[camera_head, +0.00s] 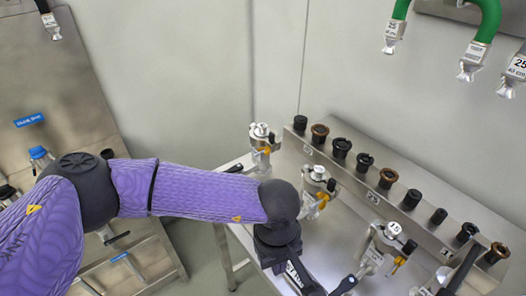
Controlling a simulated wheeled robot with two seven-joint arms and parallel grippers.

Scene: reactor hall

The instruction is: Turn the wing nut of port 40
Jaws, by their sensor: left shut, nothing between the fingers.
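A row of metal ports with clamps and yellow-tipped wing nuts stands along the bench. One is at the back (261,140), one in the middle (318,182) and one further right (385,242). The number 40 is not clearly readable on any of them, so I cannot tell which is port 40. My left arm reaches in from the left, and its black gripper (300,278) points down at the bottom edge, in front of the ports. It is shut and empty, its fingertips barely showing. It touches no wing nut that I can see. My right gripper is not in view.
A steel ledge (408,225) carries several black and brown caps behind the ports. Green hoses (489,20) with metal ends hang at the upper right. Black handles rise at the lower right.

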